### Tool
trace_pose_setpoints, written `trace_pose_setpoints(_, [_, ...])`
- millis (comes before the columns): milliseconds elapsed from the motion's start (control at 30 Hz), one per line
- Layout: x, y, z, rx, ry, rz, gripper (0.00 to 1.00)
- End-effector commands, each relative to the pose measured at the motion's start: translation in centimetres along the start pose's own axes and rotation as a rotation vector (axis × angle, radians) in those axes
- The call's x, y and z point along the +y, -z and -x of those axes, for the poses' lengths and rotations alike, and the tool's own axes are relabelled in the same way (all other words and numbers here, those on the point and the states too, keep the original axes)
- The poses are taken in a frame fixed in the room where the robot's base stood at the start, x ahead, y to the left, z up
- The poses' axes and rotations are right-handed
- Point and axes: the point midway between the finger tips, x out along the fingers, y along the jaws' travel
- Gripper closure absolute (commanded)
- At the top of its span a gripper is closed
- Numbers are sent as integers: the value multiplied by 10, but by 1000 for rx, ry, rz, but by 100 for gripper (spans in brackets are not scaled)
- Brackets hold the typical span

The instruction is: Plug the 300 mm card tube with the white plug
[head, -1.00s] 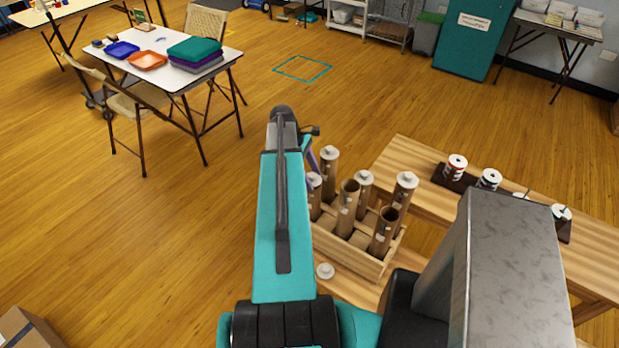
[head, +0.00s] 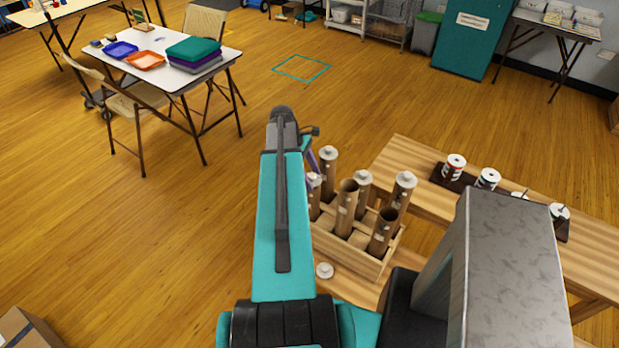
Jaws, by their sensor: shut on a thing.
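Several brown card tubes stand upright in a wooden rack (head: 372,266). Two show open tops: the front-middle tube (head: 346,212) and the front-right tube (head: 382,235). White plugs cap the back tubes, such as the far-right one (head: 403,180). A loose white plug (head: 325,270) lies on the bench in front of the rack. My gripper (head: 314,168) is mostly hidden behind my teal arm, over the leftmost tube. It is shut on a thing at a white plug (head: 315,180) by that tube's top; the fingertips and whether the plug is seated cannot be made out. Tube lengths cannot be read.
A wooden bench (head: 410,160) carries a dark holder (head: 447,181) with several white-topped spools to the right of the rack. My grey column blocks part of the bench. A white table (head: 150,75) with trays and folded cloth stands far left. Open floor lies between.

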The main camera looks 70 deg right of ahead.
Motion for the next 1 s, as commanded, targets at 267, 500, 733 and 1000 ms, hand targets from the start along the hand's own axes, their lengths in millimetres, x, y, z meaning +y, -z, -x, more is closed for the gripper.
trace_pose_setpoints(267, [0, 0, 0, 0, 0, 0, 69])
trace_pose_setpoints(500, [0, 0, 0, 0, 0, 0, 69])
trace_pose_setpoints(733, [0, 1, -2, 0, 0, 0, 69])
trace_pose_setpoints(1000, [0, 3, -6, 0, 0, 1, 69])
